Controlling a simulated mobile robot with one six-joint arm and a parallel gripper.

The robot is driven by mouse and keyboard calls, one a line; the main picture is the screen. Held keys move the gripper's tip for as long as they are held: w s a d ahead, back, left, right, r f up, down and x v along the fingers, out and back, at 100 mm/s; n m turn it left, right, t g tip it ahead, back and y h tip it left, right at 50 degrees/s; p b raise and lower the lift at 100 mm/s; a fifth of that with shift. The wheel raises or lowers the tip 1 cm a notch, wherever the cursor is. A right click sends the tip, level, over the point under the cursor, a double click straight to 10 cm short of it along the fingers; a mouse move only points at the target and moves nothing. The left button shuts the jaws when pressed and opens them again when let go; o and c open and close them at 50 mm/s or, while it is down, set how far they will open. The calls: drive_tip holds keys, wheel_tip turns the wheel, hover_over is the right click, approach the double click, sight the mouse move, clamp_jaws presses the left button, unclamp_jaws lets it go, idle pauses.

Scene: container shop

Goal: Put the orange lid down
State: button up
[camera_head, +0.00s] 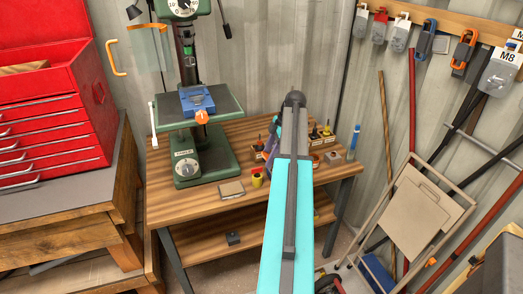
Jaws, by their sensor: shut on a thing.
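My gripper's jaws do not show in the head view; my cyan and dark grey arm reaches up the middle, and its far end is hidden behind it. I cannot make out an orange lid for sure. A small orange round piece (201,117) sits at the front of the blue vise (197,100) on the green drill press; I cannot tell if it is a lid or the vise's knob.
The wooden bench (205,208) holds the drill press (190,160), a small tan box (231,189), a yellow cup (257,180) and small racks at the right. A red tool chest (50,120) stands left. A folded step stool (425,210) leans right.

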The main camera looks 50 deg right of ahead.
drive_tip(key=s+a+f+m+h+b, duration=0.1)
drive_tip(key=s+a+m, duration=0.2)
drive_tip(key=s, duration=0.5)
drive_tip(key=s+a+f+m+t+h+b, duration=0.1)
drive_tip(key=s+a+f+m, duration=0.1)
drive_tip(key=s+a, duration=0.3)
drive_tip(key=s+m, duration=0.1)
drive_tip(key=s, duration=0.3)
drive_tip(key=shift+s+a+f+m, duration=0.25)
drive_tip(key=shift+f+m, duration=0.05)
